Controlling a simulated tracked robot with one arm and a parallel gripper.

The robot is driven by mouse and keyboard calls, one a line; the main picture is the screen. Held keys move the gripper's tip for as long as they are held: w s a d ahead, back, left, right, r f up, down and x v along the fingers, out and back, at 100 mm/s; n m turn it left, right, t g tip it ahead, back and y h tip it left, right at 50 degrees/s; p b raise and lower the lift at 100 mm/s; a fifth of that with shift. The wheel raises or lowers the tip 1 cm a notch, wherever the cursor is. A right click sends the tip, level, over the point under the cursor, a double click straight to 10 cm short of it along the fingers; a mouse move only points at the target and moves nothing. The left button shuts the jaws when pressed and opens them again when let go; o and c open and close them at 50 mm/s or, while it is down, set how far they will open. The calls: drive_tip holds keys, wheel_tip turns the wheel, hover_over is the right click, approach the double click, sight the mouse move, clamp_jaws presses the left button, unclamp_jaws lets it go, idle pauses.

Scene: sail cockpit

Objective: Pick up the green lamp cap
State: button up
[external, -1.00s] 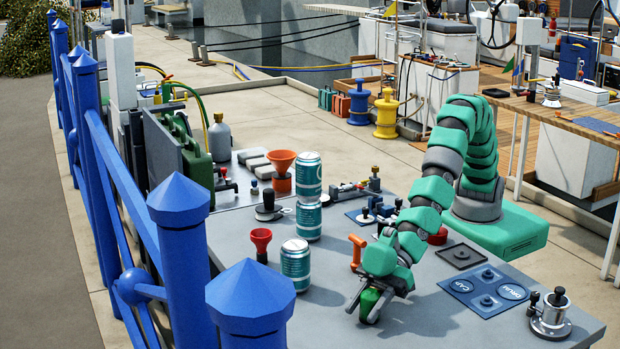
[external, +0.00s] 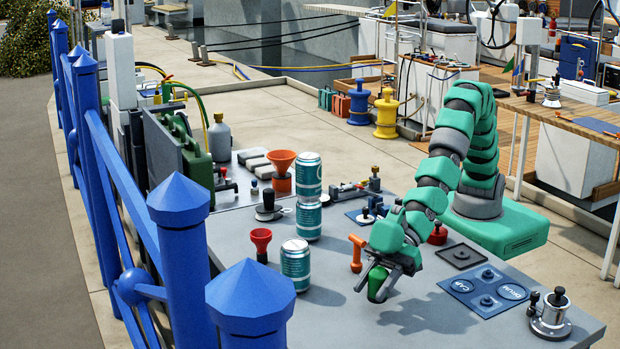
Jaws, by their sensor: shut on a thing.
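The green lamp cap (external: 377,283) is between the fingers of my gripper (external: 374,277) in the external view. My gripper is shut on it and holds it above the grey table, with a shadow on the tabletop below and to the right. The upper part of the cap is hidden by the fingers. My green and grey arm reaches over from the base at the right.
A blue mat (external: 484,291) marked CAP and DRUM lies right of my gripper, beside a dark square tray (external: 465,256). An orange handle-like piece (external: 357,254) stands close at the left. Teal cans (external: 296,264) stand further left. A metal fitting (external: 550,318) is at the right edge.

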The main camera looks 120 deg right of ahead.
drive_tip(key=s+d, duration=0.2)
drive_tip(key=s, duration=0.1)
drive_tip(key=s+d+r, duration=0.1)
drive_tip(key=s+d, duration=0.1)
drive_tip(key=s, duration=0.2)
drive_tip(key=s+d, duration=0.2)
drive_tip(key=s, duration=0.2)
drive_tip(key=shift+s+d+r+p, duration=0.1)
drive_tip(key=shift+s+r+p, duration=0.05)
drive_tip(key=shift+s+p, duration=0.15)
